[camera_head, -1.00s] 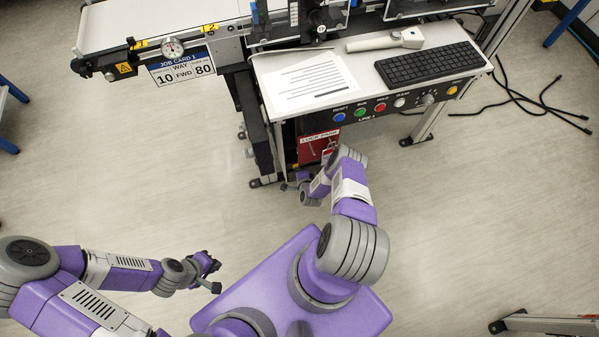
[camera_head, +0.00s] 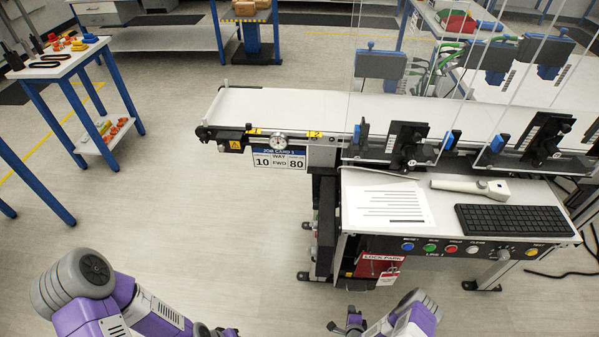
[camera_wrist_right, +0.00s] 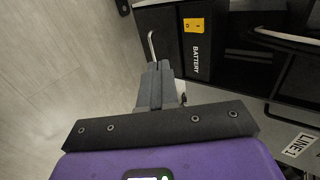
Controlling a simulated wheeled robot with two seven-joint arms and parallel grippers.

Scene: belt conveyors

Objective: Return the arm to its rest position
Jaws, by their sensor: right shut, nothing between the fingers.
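My right arm comes up from the bottom edge in the head view, with its gripper (camera_head: 349,322) just below the front of the line's control desk. In the right wrist view the two grey fingers (camera_wrist_right: 158,84) lie together, shut and empty. A bent metal rod (camera_wrist_right: 151,46) shows just beyond the fingertips; I cannot tell whether they touch it. My left arm enters at the lower left in the head view. Its gripper (camera_head: 224,332) is cut by the bottom edge, so its jaws are not clear.
The control desk (camera_head: 430,210) stands close ahead, with a red lock park board (camera_head: 371,265) under it. A black cabinet face with a yellow battery switch (camera_wrist_right: 194,25) is near the right fingers. The belt conveyor (camera_head: 280,105) runs behind. Floor left of the desk is clear.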

